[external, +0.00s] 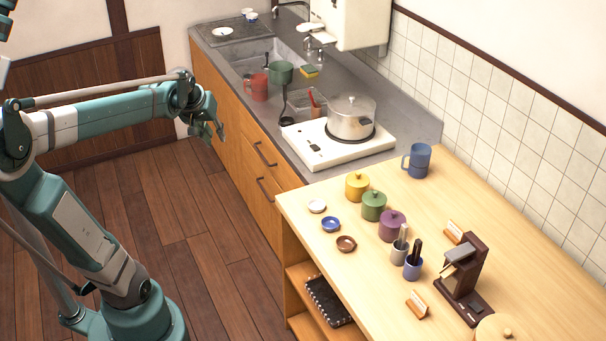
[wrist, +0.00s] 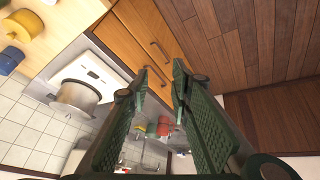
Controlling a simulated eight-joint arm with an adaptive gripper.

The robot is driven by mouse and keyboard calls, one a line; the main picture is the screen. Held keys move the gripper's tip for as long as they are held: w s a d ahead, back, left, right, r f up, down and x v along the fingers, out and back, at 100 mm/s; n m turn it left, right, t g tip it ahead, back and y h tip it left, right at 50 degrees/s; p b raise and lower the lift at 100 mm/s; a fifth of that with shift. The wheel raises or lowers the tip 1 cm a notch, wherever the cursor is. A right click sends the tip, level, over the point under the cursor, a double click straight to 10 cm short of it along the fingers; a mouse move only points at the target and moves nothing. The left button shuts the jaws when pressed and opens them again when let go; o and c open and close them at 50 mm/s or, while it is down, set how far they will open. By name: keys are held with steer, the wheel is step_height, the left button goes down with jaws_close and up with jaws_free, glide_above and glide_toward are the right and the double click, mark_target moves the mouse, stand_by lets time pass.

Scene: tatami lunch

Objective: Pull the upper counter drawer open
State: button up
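The upper counter drawer (external: 257,139) is in the orange wooden front below the grey counter, left of the light table in the external view. It looks closed. Its dark bar handle (external: 265,153) sits above a second, lower handle (external: 267,189). My gripper (external: 218,131) is in the air in front of the cabinet, to the left of the upper handle, apart from it. In the wrist view both fingers (wrist: 160,84) are spread with nothing held between them. The handle nearer the counter top (wrist: 155,75) shows beyond the fingertips.
A white stove (external: 338,146) with a steel pot (external: 351,118) stands on the counter above the drawers. The light wooden table (external: 300,196) borders the drawers. The wooden floor (external: 190,225) in front is clear.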

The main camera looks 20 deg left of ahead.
steer(key=w+f+n+g, duration=0.1)
steer(key=w+f+n, duration=0.1)
steer(key=w, duration=1)
steer(key=n+g+h+p, duration=0.1)
steer(key=n+g, duration=0.2)
steer(key=n, duration=0.1)
glide_above(260, 152)
steer(key=s+a, duration=0.1)
steer(key=s, duration=0.1)
step_height(260, 152, down, 26)
steer(key=shift+w+r, duration=0.15)
steer(key=shift+w+d+f+b, duration=0.15)
steer(key=shift+w+f+b, duration=0.05)
steer(key=shift+f, duration=1.1)
steer(key=shift+w+d+f+b, duration=0.15)
steer(key=shift+d+f+b, duration=0.1)
steer(key=shift+f, duration=1)
steer(key=shift+w+d+f+b, duration=0.1)
steer(key=shift+w+f+b, duration=0.1)
steer(key=shift+f, duration=1.1)
jaws_close()
